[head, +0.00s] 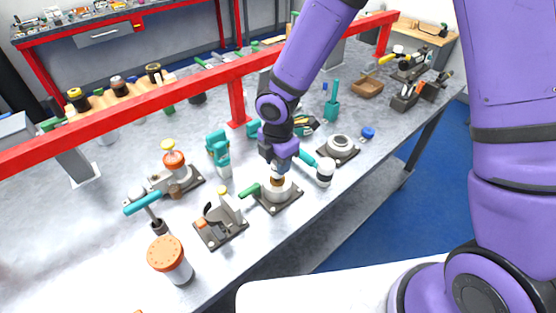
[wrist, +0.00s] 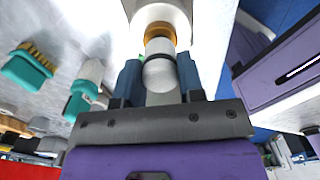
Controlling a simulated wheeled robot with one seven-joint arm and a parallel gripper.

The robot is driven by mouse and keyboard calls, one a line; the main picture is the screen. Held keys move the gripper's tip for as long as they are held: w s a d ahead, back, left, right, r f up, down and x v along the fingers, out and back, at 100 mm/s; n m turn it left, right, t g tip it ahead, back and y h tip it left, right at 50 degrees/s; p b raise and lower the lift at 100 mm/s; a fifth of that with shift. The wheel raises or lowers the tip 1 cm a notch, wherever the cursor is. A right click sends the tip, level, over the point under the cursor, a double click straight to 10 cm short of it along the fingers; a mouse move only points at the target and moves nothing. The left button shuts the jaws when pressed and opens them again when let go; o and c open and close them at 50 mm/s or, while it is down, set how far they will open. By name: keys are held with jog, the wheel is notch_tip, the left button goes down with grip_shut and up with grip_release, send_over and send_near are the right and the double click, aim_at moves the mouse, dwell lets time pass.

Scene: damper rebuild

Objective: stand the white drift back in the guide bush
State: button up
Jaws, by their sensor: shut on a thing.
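The white drift (wrist: 160,76) is between the fingers of my gripper (wrist: 158,82), which is shut on it. In the head view my gripper (head: 279,165) is low, right over a silver holder (head: 277,190) on a dark base plate. The bronze guide bush (head: 277,181) sits in the top of that holder. In the wrist view the bush (wrist: 160,32) shows just beyond the drift, and the two look roughly in line. The drift's far end meets the bush's mouth in the picture. I cannot tell how deep it is in.
A green handle (head: 249,190) lies left of the holder, and a white-headed mallet (head: 325,172) lies close on its right. A clamp fixture (head: 220,222) stands front left, and a round flange fixture (head: 340,147) back right. A red rail (head: 200,88) crosses behind.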

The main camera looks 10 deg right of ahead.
jog(key=shift+f, duration=0.55)
dwell(0.4)
jog(key=shift+r, duration=0.15)
dwell(0.3)
jog(key=o, duration=0.7)
jog(key=shift+r, duration=4.5)
